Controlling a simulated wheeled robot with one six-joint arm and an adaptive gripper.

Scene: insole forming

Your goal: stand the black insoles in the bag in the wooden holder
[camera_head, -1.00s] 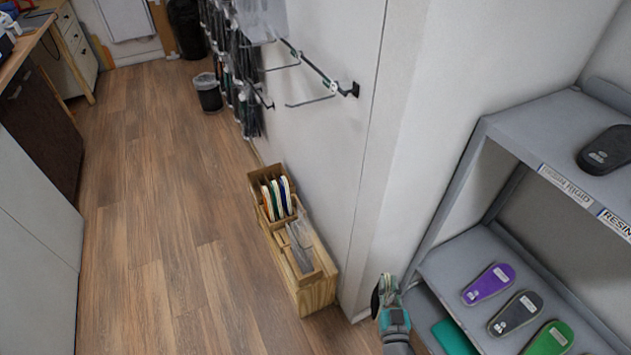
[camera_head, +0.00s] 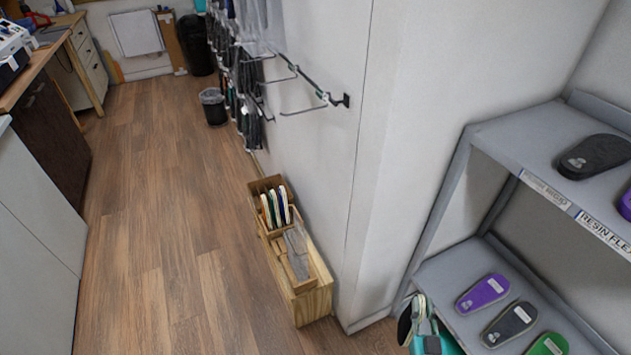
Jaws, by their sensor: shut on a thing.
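The wooden holder (camera_head: 314,303) stands on the floor against the white wall, in the middle of the picture. Its far compartment holds several upright insoles (camera_head: 274,206) with pale and coloured edges. A clear bag (camera_head: 297,243) stands in a nearer section, and the front part looks empty. My gripper (camera_head: 418,312) is at the bottom, right of the holder and in front of the shelf. It is shut on a dark, thin thing (camera_head: 404,322), probably the bagged black insoles. My gripper and the frame edge hide much of it. It is well apart from the holder.
A grey shelf (camera_head: 458,262) on the right carries purple (camera_head: 482,292), dark grey (camera_head: 508,323) and green (camera_head: 548,346) insoles, with a black insole (camera_head: 595,156) above. Wall hooks (camera_head: 303,108) jut out above the holder. The wooden floor (camera_head: 170,230) to its left is clear.

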